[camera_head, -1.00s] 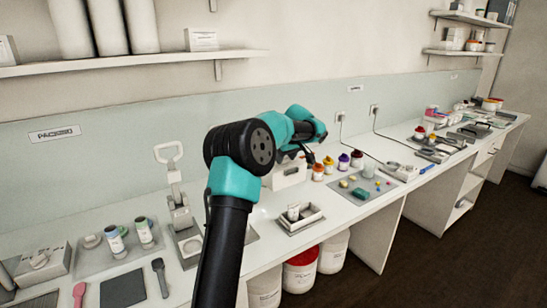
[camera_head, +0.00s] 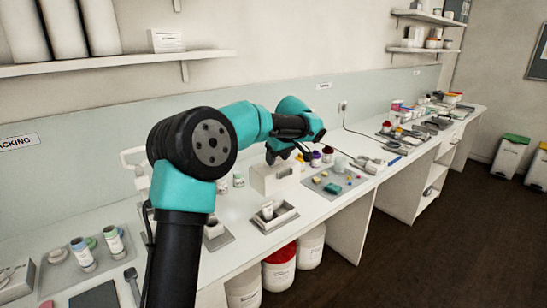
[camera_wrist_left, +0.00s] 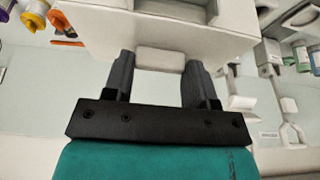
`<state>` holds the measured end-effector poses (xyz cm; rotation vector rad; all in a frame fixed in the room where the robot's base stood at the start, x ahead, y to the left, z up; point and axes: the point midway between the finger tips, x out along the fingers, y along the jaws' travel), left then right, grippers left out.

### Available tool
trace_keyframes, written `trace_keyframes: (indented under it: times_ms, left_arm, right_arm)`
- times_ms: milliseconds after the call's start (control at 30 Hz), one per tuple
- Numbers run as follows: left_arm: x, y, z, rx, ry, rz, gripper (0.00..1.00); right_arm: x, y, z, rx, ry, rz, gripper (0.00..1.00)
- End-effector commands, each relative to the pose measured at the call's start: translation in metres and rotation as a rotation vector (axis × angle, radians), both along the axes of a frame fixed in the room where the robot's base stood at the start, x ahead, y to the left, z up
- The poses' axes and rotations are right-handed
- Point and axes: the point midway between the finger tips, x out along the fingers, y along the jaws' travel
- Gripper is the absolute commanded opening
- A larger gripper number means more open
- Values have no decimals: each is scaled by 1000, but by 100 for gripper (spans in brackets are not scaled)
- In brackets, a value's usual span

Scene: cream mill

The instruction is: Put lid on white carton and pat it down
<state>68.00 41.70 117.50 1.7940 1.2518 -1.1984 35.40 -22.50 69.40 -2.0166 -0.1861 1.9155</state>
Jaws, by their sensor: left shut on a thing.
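The white carton (camera_head: 268,183) stands on the bench near the middle of the head view, with a dark patch on its top. My left gripper (camera_head: 286,157) is just above and behind it. In the left wrist view, the fingers (camera_wrist_left: 160,74) stand either side of a small whitish block (camera_wrist_left: 160,57) and are shut on it. The block may be the lid's knob or tab. A broad white surface (camera_wrist_left: 150,22) lies right beyond it. I cannot tell whether the lid is separate from the carton or rests on it. My right gripper is not in view.
A grey tray (camera_head: 292,219) with a small white tub stands in front of the carton. Several colourful jars (camera_head: 316,158) and a grey mat (camera_head: 327,192) with small blocks lie to its right. A white lever device (camera_head: 133,160) stands left, partly behind my arm.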

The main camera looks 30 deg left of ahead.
Motion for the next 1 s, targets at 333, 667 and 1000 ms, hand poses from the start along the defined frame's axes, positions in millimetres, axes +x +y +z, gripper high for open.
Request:
trace_keyframes:
  times_ms: [333,667,1000]
  left_arm:
    - [0,1,-8,1,2,1,17]
    - [0,1,-33,0,2,1,17]
    - [0,1,-49,0,0,0,17]
  right_arm:
    - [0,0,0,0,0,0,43]
    - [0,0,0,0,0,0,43]
    - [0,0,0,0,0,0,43]
